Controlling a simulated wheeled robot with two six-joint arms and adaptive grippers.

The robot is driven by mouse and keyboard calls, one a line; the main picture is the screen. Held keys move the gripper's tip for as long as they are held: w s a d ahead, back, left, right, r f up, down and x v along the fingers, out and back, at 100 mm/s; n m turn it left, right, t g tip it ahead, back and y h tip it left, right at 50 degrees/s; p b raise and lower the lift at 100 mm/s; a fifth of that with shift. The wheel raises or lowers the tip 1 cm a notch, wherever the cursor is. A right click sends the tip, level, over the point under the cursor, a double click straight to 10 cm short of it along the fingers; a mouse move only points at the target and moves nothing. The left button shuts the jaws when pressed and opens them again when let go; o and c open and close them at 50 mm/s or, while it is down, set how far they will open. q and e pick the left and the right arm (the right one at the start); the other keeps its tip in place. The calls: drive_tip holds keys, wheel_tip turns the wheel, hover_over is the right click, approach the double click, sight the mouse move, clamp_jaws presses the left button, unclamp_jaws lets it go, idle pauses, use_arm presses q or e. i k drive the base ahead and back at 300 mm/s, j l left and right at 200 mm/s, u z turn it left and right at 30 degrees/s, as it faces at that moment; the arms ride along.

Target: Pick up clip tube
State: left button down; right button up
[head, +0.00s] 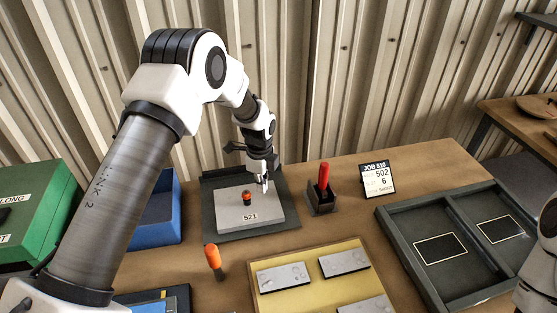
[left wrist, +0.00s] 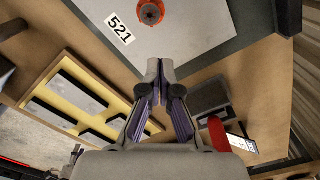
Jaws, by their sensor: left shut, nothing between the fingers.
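My left gripper (head: 264,184) is shut and empty, pointing down over the right back part of a grey plate (head: 232,222) labelled 521. In the left wrist view its closed fingertips (left wrist: 160,68) are beside the same plate (left wrist: 200,35). A small orange-red piece with a dark part (head: 247,198) stands on the plate, left of the fingers and apart from them; it also shows in the left wrist view (left wrist: 150,12). I cannot tell which thing is the clip tube. My right gripper is out of view; part of my right arm shows at the right edge.
A red-handled tool (head: 324,176) stands in a dark holder (head: 320,203) right of the plate. An orange-handled tool (head: 211,256) stands in front. A yellow tray (head: 259,298) holds several grey plates. A dark two-part tray (head: 457,277), job card (head: 378,180) and blue bin (head: 158,228) surround them.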

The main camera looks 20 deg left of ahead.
sight(211, 252)
drive_tip(key=k+l, duration=1.2)
drive_tip(key=l, duration=0.15)
